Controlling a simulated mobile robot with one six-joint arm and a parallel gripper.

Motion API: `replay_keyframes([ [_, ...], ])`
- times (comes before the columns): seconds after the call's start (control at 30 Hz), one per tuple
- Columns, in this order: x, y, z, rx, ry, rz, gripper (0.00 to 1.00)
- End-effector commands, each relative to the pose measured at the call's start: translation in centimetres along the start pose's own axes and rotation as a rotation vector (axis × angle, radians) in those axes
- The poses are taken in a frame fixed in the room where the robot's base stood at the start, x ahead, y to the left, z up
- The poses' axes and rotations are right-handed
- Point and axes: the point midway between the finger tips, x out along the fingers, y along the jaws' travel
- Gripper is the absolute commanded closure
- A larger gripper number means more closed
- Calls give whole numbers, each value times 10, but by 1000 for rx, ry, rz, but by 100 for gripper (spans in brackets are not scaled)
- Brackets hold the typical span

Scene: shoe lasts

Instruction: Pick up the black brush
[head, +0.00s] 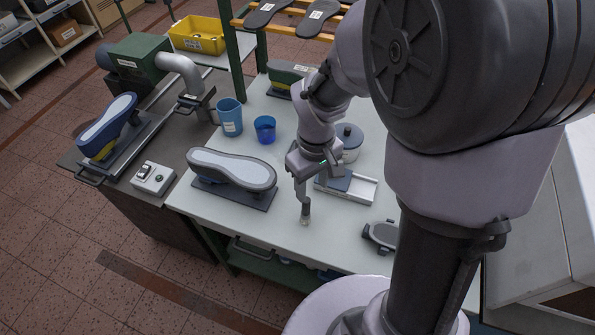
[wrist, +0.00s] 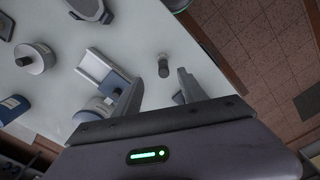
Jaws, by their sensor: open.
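A small dark upright piece with a pale end, which looks like the black brush (head: 306,211), stands on the pale table near its front edge. In the wrist view the brush (wrist: 163,68) shows just beyond my fingertips, roughly between them. My gripper (head: 303,188) points down above the brush, close to it. In the wrist view my gripper (wrist: 158,84) is open, with nothing between the fingers. Whether a finger touches the brush cannot be told.
A white tray with a blue block (head: 362,189) lies close on the right, with a lidded pot (head: 350,141) behind it. A grey-soled shoe last (head: 232,168) is left, a dark grey device (head: 381,235) right. Blue cups (head: 230,118) stand further back.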

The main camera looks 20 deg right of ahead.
Motion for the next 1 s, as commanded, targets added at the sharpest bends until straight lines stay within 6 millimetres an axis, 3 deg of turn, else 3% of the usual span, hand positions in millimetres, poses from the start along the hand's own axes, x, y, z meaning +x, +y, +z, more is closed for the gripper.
replay_keyframes([
  [0.03, 23, 0, 1, -1, -4, -2, 51],
  [0.2, 65, 0, 0, 0, -1, -1, 51],
  [0.43, 86, -1, -3, 1, 1, 0, 51],
  [0.67, 129, -5, -12, 2, 0, -1, 51],
  [0.87, 128, -5, -12, 2, 2, 1, 51],
  [1.0, 128, -5, -12, 2, 2, 1, 77],
])
